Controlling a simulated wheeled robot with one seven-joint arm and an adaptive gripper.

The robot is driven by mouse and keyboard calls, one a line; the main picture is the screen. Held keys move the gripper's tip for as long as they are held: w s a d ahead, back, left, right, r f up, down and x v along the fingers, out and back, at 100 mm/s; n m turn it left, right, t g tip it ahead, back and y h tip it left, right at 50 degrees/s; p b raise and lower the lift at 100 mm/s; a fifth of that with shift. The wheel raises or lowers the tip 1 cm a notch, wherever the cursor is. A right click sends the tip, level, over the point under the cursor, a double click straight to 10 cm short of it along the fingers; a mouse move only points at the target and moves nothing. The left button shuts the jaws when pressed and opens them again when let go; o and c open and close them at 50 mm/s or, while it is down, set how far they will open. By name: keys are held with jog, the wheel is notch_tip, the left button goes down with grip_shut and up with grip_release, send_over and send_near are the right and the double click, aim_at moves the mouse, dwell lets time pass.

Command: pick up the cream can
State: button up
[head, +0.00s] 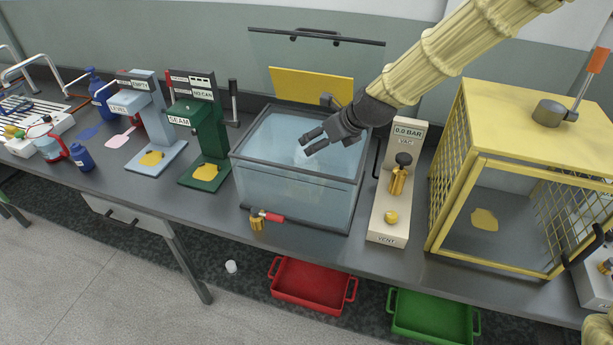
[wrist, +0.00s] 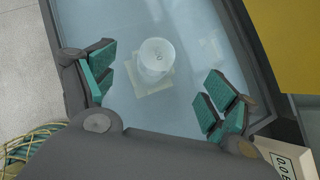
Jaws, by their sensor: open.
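A pale, whitish can (wrist: 155,57) stands in the water tank in the wrist view, on a light square pad (wrist: 152,84). The water tints it, so I cannot tell its exact colour. In the head view it is mostly hidden; only a faint pale patch shows below my fingers. My gripper (head: 304,144) is over the open tank (head: 290,205), at the water or just above it. In the wrist view my gripper (wrist: 157,88) is open and empty, its green-padded fingers wide apart, with the can beyond them and between their lines.
The tank's rim and walls surround my gripper. A raised clear lid (head: 320,62) stands behind. A green seamer (head: 203,130) is at left, a gauge stand (head: 392,195) and yellow cage (head: 500,160) at right. A small white cup-like object (head: 231,266) lies on the floor.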

aim_at(306, 157)
jog(key=shift+s+d+f+p+x, duration=0.1)
jog(key=shift+s+f+p+x, duration=0.1)
jog(key=shift+x, duration=1.95)
jog(key=shift+s+d+f+p+x, duration=0.1)
jog(key=shift+s+f+p+x, duration=0.1)
jog(key=shift+x, duration=1.9)
jog(key=shift+s+d+f+p+x, duration=0.1)
jog(key=shift+s+f+p+x, duration=0.15)
jog(key=shift+x, duration=1.9)
jog(key=shift+r, duration=0.15)
grip_shut()
